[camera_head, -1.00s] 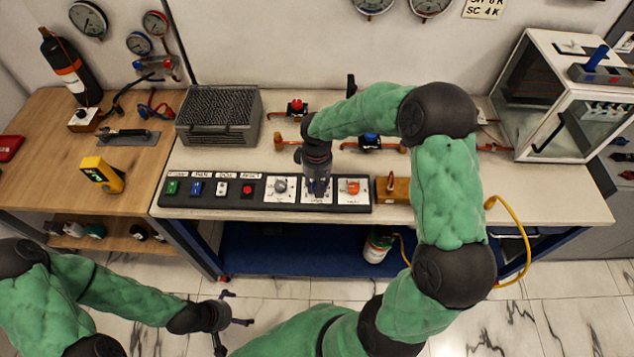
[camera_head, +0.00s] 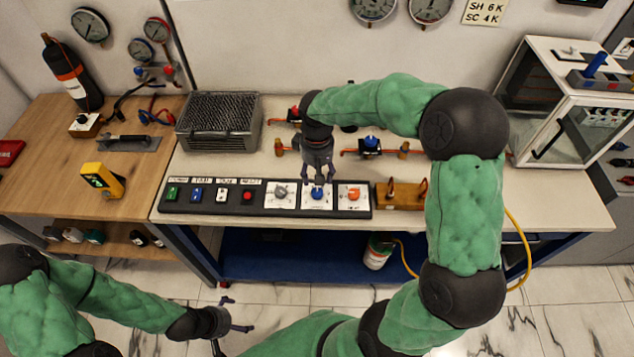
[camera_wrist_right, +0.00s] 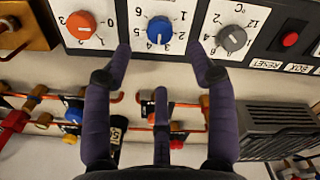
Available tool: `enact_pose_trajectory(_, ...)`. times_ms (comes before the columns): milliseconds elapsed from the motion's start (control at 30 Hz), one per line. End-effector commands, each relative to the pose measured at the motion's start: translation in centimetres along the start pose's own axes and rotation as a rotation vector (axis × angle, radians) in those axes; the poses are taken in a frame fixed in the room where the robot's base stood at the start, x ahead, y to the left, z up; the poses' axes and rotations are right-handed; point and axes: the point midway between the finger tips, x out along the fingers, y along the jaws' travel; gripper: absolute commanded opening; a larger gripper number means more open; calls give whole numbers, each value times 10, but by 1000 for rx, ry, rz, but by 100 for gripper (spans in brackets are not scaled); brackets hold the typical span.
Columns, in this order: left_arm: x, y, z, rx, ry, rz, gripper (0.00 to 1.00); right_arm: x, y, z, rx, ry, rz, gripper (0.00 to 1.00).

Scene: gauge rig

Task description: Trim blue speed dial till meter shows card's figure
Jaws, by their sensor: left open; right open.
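The blue speed dial (camera_head: 317,193) is the middle of three knobs on the black control panel. The same gripper (camera_wrist_right: 160,58) is empty in the wrist view. My left gripper (camera_head: 236,314) is open, low over the floor.
A grey knob (camera_head: 281,192) and an orange knob (camera_head: 353,193) flank the dial closely. Several buttons (camera_head: 221,192) sit left on the panel. Valves on pipes (camera_head: 370,146) and a grey vented box (camera_head: 219,122) stand behind. A wooden block (camera_head: 400,194) lies right.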

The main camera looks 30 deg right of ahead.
Motion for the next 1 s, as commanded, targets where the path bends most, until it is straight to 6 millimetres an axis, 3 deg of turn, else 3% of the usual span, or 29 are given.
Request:
enact_pose_trajectory(100, 0, 0, 0, 0, 0, 0, 100, -20, 0, -1, 1, 2, 0, 58)
enact_pose_trajectory(300, 0, 0, 0, 0, 0, 0, 100, -37, 0, 0, 0, 1, -1, 58)
enact_pose_trajectory(1000, 0, 0, 0, 0, 0, 0, 100, -39, 0, 0, 0, -1, -1, 58)
